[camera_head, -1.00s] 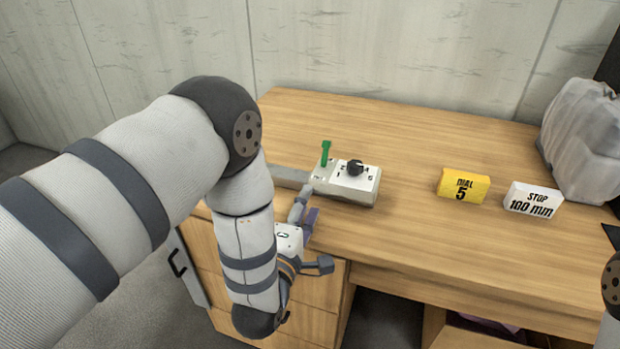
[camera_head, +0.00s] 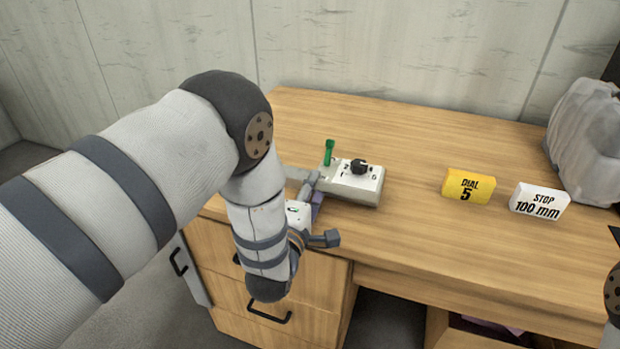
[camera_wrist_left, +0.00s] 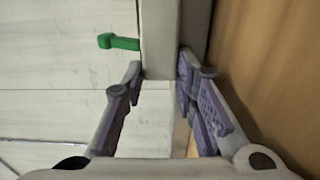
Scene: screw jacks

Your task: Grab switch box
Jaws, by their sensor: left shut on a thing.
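The switch box (camera_head: 352,190) is a light grey box with a black dial (camera_head: 359,167) and an upright green lever (camera_head: 328,152). It stands on the wooden desk near its front edge. My left gripper (camera_head: 313,187) is at the box's left front side, shut on the box. In the left wrist view, the grey box body (camera_wrist_left: 160,40) lies between the tips of the purple-padded fingers (camera_wrist_left: 160,76), with the green lever to the left. My arm partly hides the gripper in the head view. My right gripper is not in view.
A yellow "DIAL 5" block (camera_head: 468,187) and a white "STOP 100 mm" block (camera_head: 539,201) stand on the desk (camera_head: 430,240) right of the box. A large grey lump (camera_head: 590,140) stands at the far right. Desk space behind the box is clear.

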